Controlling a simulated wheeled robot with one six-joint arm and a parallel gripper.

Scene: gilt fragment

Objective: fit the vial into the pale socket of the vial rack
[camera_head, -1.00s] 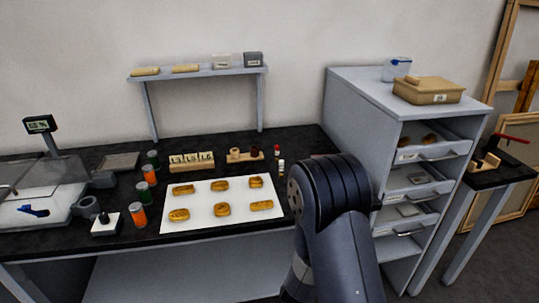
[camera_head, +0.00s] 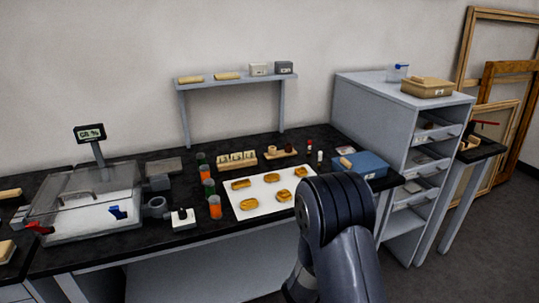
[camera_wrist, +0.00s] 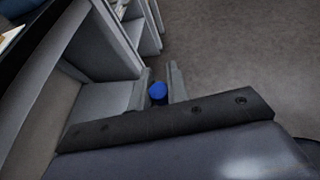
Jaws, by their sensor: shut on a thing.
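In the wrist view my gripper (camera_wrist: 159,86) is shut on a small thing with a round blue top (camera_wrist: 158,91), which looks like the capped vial. Its lower part is hidden. In the head view my arm blocks the gripper and the held thing. The small wooden rack (camera_head: 281,153) at the back of the black bench looks like the vial rack. It carries a pale socket (camera_head: 272,149) and dark brown-red ones. The gripper is well away from it, over floor and grey furniture.
A white sheet with golden pieces (camera_head: 265,204) lies before the rack. A labelled wooden block (camera_head: 237,160) stands left of it, small capped bottles (camera_head: 309,147) right. A blue box (camera_head: 364,165) sits near the drawer cabinet (camera_head: 375,110). A raised shelf (camera_head: 237,80) stands behind.

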